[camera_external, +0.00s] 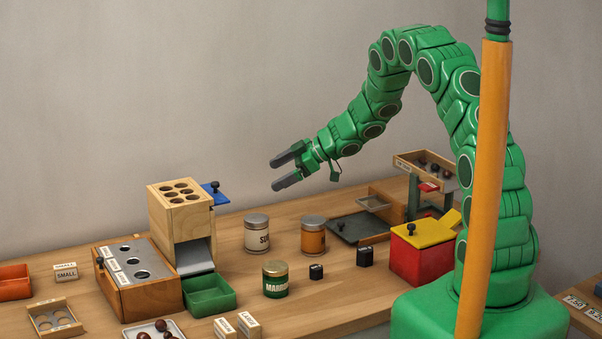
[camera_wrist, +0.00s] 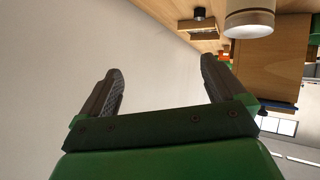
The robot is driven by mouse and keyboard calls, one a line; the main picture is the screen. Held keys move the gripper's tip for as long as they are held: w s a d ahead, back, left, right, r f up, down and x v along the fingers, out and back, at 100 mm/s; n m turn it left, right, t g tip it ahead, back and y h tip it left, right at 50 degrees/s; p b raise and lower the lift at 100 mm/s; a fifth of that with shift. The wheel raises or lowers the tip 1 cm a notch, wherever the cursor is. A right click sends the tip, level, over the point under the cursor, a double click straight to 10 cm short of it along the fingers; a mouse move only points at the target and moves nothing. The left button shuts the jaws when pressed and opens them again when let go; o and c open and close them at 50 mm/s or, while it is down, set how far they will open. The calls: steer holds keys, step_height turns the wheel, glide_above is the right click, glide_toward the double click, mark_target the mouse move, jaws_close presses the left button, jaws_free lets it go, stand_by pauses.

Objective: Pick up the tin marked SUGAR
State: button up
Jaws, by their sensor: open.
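The SUGAR tin (camera_external: 257,236) stands upright on the table, pale with a grey lid; only the start of its label, "SU", is readable. A pale lidded tin (camera_wrist: 249,18) at the top edge of the wrist view looks like the same one, cut off and with no label visible. My gripper (camera_external: 273,174) is open and empty in the air, well above the table, above the tin and slightly to its right. Its two fingers stand apart in the wrist view (camera_wrist: 161,68), with only the wall between them.
An orange tin (camera_external: 313,236) stands close right of the SUGAR tin, and a green MARRONS-like tin (camera_external: 275,279) in front. A tall wooden block with holes (camera_external: 180,220) is on the left, a green tray (camera_external: 222,303) below it. A red box with yellow lid (camera_external: 414,262) is right.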

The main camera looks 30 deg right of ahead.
mark_target(250, 224)
steer(key=s+a+f+n+g+y, duration=0.2)
steer(key=s+a+f+g+y, duration=0.2)
steer(key=s+a+f+g, duration=0.25)
steer(key=shift+t, duration=0.75)
steer(key=shift+s+f+x, duration=0.1)
steer(key=shift+s+x, duration=0.15)
steer(key=shift+x, duration=0.9)
steer(key=shift+s+f+x, duration=0.1)
steer(key=shift+s+x, duration=0.15)
steer(key=shift+x, duration=0.85)
steer(key=shift+s+f+x, duration=0.1)
steer(key=shift+s+x, duration=0.1)
steer(key=shift+x, duration=0.95)
steer(key=c, duration=1.3)
steer(key=shift+r, duration=0.1)
